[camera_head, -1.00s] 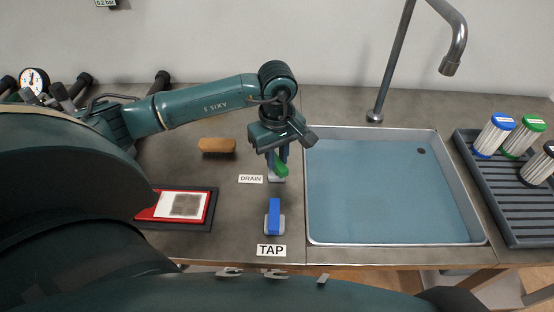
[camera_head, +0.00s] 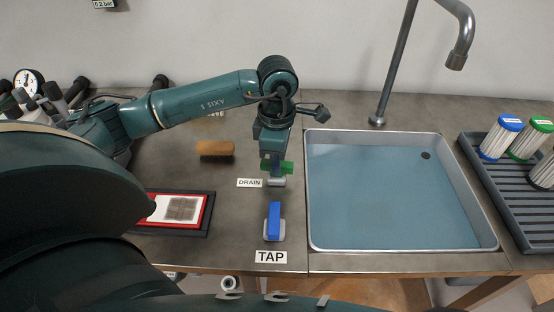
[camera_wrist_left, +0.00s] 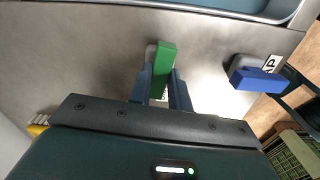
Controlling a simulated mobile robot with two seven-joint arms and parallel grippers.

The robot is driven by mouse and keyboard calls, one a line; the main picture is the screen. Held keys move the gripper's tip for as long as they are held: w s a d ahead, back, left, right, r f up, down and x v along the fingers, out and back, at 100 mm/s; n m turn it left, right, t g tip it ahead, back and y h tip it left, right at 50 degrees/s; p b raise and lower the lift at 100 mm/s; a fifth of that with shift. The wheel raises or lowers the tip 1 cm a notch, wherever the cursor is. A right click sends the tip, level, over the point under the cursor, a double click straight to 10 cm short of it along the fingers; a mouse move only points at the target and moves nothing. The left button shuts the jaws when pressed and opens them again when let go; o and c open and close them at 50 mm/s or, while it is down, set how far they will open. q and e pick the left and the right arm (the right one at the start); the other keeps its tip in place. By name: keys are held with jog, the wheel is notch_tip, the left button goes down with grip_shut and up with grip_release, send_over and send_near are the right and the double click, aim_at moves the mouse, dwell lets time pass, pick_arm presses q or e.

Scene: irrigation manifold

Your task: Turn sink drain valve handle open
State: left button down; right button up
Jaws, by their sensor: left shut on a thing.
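The green drain handle (camera_head: 286,168) stands on its grey base (camera_head: 276,183) beside the DRAIN label (camera_head: 249,183), left of the sink. In the head view it lies crosswise, left to right. My left gripper (camera_head: 276,163) comes down over it and is shut on it, hiding its middle. In the left wrist view the green handle (camera_wrist_left: 165,62) sits between the two fingers. The sink (camera_head: 390,190) holds bluish water, with a dark drain hole (camera_head: 426,156) at the back right. My right gripper is not in view.
The blue tap handle (camera_head: 274,220) stands just in front of the drain handle, pointing front to back, behind the TAP label (camera_head: 271,257). A brush (camera_head: 215,150) and a red-framed tray (camera_head: 207,211) lie to the left. A rack (camera_head: 500,190) with filter cartridges is at the right.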

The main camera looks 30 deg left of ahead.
pick_arm(q)
jog(key=shift+n, duration=0.7)
jog(key=c, duration=1.3)
grip_release()
jog(key=shift+r, duration=0.1)
notch_tip(320, 180, up, 13)
